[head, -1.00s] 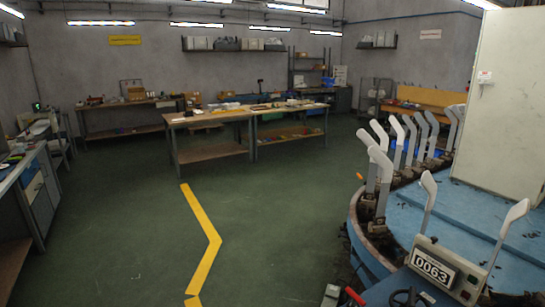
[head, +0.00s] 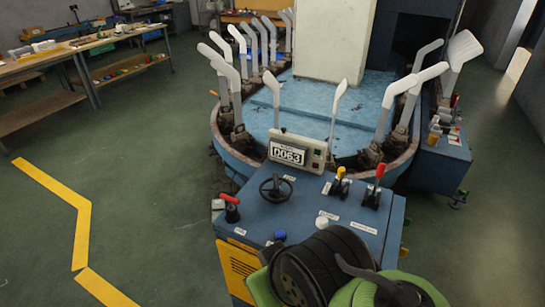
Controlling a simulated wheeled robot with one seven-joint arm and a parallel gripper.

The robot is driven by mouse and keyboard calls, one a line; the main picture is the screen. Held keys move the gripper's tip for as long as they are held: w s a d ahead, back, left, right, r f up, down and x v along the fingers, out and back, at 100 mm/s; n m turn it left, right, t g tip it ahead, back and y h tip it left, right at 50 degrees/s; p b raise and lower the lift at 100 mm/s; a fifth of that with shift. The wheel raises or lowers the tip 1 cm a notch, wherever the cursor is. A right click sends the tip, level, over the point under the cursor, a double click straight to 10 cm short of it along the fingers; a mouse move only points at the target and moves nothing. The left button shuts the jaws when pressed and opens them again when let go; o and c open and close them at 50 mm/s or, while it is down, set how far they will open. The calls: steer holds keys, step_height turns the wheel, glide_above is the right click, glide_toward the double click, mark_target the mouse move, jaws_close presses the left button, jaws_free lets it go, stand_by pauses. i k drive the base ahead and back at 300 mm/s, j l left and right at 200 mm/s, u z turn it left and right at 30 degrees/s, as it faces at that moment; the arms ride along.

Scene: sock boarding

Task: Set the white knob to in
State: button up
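A small white knob (head: 280,235) sits on the top of the blue control console (head: 325,205), near its front edge. It shows only as a small pale round cap, and I cannot tell its setting from here. Black and green parts that look like my arm rise in front of the console at the bottom and hide some of its front edge. I see no gripper fingers.
The console bears a black handwheel (head: 276,188), a red-handled lever (head: 230,208), a yellow lever (head: 339,182), another red lever (head: 375,183) and a counter reading 0063 (head: 297,151). Behind it stands a round blue machine with upright grey-white boards. Green floor (head: 150,220) is clear at left.

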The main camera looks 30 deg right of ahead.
mark_target(321, 221)
steer(key=z, duration=1.35)
